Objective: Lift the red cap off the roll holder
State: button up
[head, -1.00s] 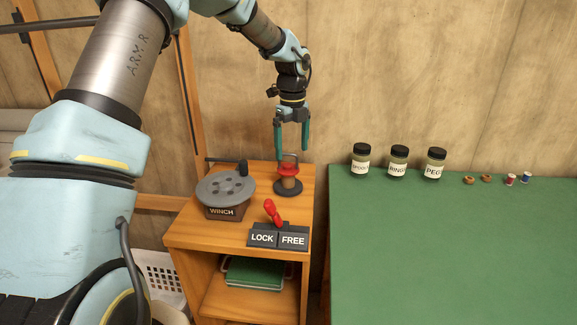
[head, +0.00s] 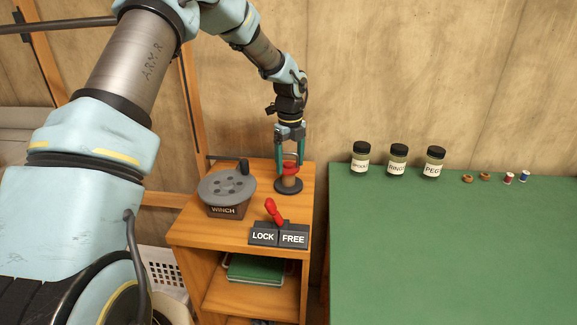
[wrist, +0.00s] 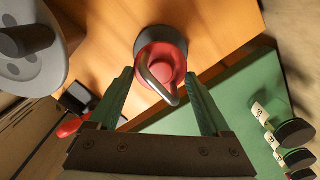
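The red cap (head: 291,169) sits on top of the roll holder (head: 289,185), a short post on a dark round base at the back right of the wooden cabinet. In the wrist view the red cap (wrist: 178,54) shows from above with a curved metal handle (wrist: 158,80) over it. My gripper (head: 289,165) is just above the holder, pointing down, with its two green fingers apart. In the wrist view my gripper (wrist: 158,75) is open, one finger on each side of the handle, with gaps visible. I cannot tell whether the fingertips are level with the handle.
A grey winch wheel (head: 227,187) stands left of the holder. A red lever (head: 273,210) with LOCK and FREE plates is in front. A green table (head: 450,250) at right holds labelled jars (head: 397,162), rings and spools. The wooden wall is close behind.

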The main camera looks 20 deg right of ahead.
jog(key=c, duration=0.6)
jog(key=shift+r, duration=0.1)
